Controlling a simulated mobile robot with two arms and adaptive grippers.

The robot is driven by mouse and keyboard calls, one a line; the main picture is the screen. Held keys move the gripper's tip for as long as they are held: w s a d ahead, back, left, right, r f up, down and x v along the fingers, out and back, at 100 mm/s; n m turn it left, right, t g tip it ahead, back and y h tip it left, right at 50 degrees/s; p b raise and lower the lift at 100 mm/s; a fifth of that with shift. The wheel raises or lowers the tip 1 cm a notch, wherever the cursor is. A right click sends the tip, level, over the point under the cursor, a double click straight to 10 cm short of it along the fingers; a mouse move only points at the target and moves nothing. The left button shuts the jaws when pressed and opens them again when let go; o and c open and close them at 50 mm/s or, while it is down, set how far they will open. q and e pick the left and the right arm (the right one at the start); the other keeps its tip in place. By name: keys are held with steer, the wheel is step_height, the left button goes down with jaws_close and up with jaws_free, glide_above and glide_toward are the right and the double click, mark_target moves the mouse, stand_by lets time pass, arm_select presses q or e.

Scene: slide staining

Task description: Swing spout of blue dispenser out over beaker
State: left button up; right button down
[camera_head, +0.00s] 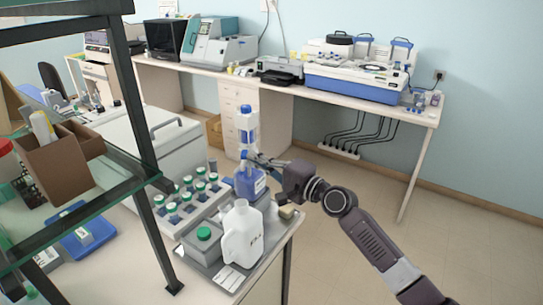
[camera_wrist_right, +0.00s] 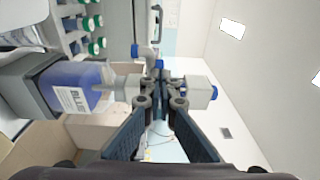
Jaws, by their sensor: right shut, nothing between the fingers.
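The blue dispenser has a blue bottle (camera_head: 250,184) with a white label and a clear upper part (camera_head: 246,130) with blue fittings. It stands upright at the bench's back edge. In the right wrist view its bottle (camera_wrist_right: 75,88) lies sideways at the left, and a blue-tipped spout part (camera_wrist_right: 141,51) shows near the fingertips. My right gripper (camera_head: 253,159) is at the dispenser's neck, just above the bottle. Its fingers (camera_wrist_right: 161,88) are shut and partly cover the dispenser head; I cannot tell whether they touch it. I cannot make out the beaker clearly. My left gripper is not in view.
A rack of green-capped bottles (camera_head: 188,204) is to the left. A glass shelf (camera_head: 95,190) stands at the far left. Open floor lies at right.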

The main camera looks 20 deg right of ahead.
steer(key=shift+w+a+f+p, duration=0.1)
steer(key=shift+w+a+p, duration=0.1)
steer(key=shift+a, duration=0.6)
steer(key=shift+w+a+r+p, duration=0.15)
steer(key=shift+w+a, duration=0.1)
steer(key=shift+a, duration=0.5)
steer(key=shift+w+a+f+p, duration=0.15)
steer(key=shift+w+a+p, duration=0.05)
steer(key=shift+a, duration=0.6)
steer(key=shift+a, duration=0.1)
